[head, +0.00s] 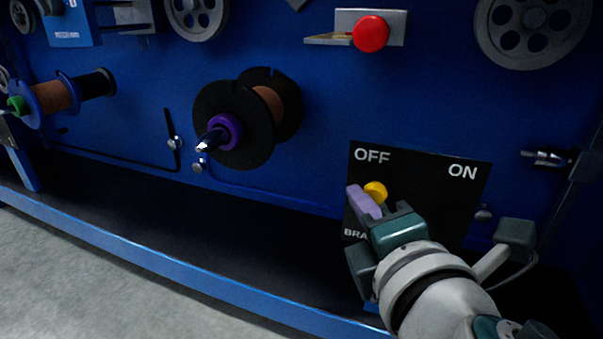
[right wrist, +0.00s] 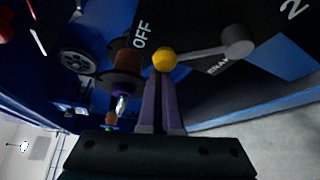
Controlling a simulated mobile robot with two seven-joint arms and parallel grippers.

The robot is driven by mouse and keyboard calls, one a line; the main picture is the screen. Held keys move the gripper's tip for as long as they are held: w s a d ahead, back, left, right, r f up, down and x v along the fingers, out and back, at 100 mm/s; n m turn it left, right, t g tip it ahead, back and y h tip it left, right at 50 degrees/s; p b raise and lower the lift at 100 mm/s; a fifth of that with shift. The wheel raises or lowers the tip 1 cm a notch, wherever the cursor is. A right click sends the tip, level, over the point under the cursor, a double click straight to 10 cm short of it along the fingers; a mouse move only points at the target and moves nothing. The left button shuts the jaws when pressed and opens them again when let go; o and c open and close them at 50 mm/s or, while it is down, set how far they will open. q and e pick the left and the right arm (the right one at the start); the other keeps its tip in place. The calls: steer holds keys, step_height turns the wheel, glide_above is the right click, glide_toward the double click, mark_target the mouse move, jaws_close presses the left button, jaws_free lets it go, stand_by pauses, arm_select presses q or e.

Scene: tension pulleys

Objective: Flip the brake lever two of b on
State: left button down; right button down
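The black brake panel (head: 420,170) carries the words OFF at its upper left and ON at its upper right. The brake lever's yellow knob (head: 375,191) is on the OFF side; it also shows in the right wrist view (right wrist: 164,60). There its grey arm (right wrist: 205,51) runs to a round pivot (right wrist: 238,47). My right gripper (head: 368,198) is at the knob. In the right wrist view its purple fingers (right wrist: 162,85) are close together, with tips right at the knob. I cannot tell whether they touch it. The gripper hides the lever arm in the head view. My left gripper is not in view.
A black spool with a purple hub (head: 228,130) sticks out of the blue wall left of the panel. A red button (head: 370,34) is above. A metal fitting (head: 547,158) is at the right. A blue rail (head: 160,260) runs along the front bottom.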

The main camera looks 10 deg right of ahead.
mark_target(385, 187)
steer(key=shift+s+d+r, duration=0.15)
steer(key=shift+d+r, duration=0.05)
steer(key=shift+s+d+r+p, duration=0.35)
steer(key=shift+d+p, duration=0.05)
steer(key=shift+p, duration=0.25)
steer(key=shift+s+d+r+p, duration=0.15)
steer(key=shift+s+d+p, duration=0.15)
steer(key=shift+d, duration=0.2)
steer(key=shift+s+d+r+p, duration=0.15)
steer(key=shift+s+d, duration=0.1)
steer(key=shift+d, duration=0.2)
steer(key=s+d, duration=0.1)
steer(key=d, duration=0.1)
steer(key=s+d, duration=0.1)
steer(key=d, duration=0.1)
steer(key=shift+s+f, duration=0.3)
steer(key=shift+f, duration=0.05)
steer(key=shift+f, duration=0.1)
